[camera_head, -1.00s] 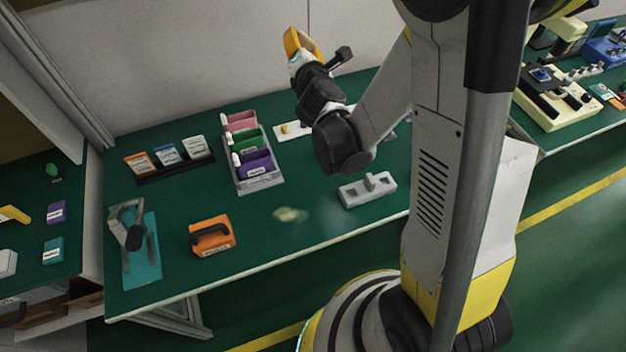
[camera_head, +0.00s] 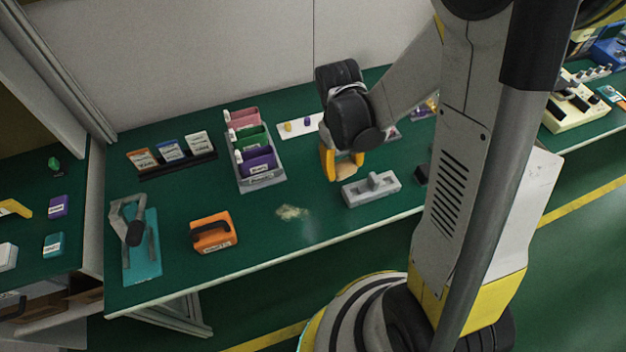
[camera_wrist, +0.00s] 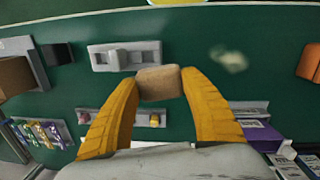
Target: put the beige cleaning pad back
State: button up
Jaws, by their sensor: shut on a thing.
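My gripper (camera_head: 343,172) has yellow fingers pointing down over the green table, just behind and left of a grey block with a raised handle-like middle (camera_head: 371,189). It is shut on the beige cleaning pad (camera_head: 346,169), which is held between the fingertips. In the wrist view the pad (camera_wrist: 158,83) spans the gap between both fingers, and the grey block (camera_wrist: 125,56) shows beyond it. The pad seems to be above the table; the exact height cannot be told.
A pale smudge (camera_head: 292,213) lies on the table left of the grey block. A grey tray of colored boxes (camera_head: 265,181) stands left of my gripper, and a white strip with small knobs (camera_head: 299,126) lies behind. An orange box (camera_head: 212,233) is farther left. Table around the smudge is clear.

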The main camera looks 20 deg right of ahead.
jog(key=s+a+m, duration=0.1)
jog(key=s+a, duration=0.2)
jog(key=s, duration=0.1)
jog(key=y+b, duration=0.1)
jog(key=b, duration=0.4)
send_over(313, 180)
jog(key=shift+m+t, duration=0.3)
jog(key=shift+t, duration=0.1)
notch_tip(313, 180, down, 8)
jog(key=shift+r, duration=0.25)
notch_tip(313, 180, down, 4)
jog(key=shift+f+b, duration=0.1)
jog(key=shift+b, duration=0.8)
jog(key=shift+c, duration=1)
jog(key=o, duration=1.2)
jog(key=shift+r, duration=0.2)
